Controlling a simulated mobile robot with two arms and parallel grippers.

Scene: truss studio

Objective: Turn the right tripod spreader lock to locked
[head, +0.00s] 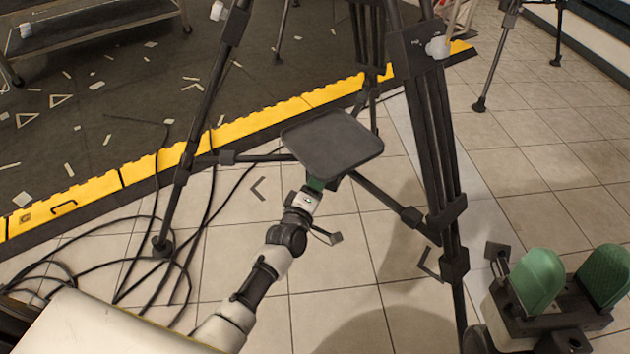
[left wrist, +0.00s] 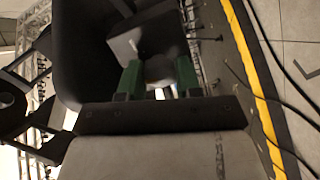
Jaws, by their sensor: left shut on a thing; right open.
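The tripod's dark legs (head: 438,150) stand around a flat dark square plate (head: 332,143) at the spreader's centre. A spreader arm (head: 380,192) runs from under the plate to the right leg. My left gripper (head: 318,184) reaches up to the plate's near edge; the plate hides its tips. In the left wrist view, its green fingers (left wrist: 158,78) are shut on a blurred grey rounded part, likely the spreader lock (left wrist: 158,69). Whether the lock is turned cannot be told. My right gripper (head: 570,280) is open and empty at the lower right.
Black cables (head: 120,262) loop over the tiled floor at the left. A yellow-edged dark mat (head: 150,165) lies behind the tripod with scattered pieces on it. A grey cart (head: 90,22) stands at the upper left. Tiles right of the tripod (head: 555,165) are largely clear.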

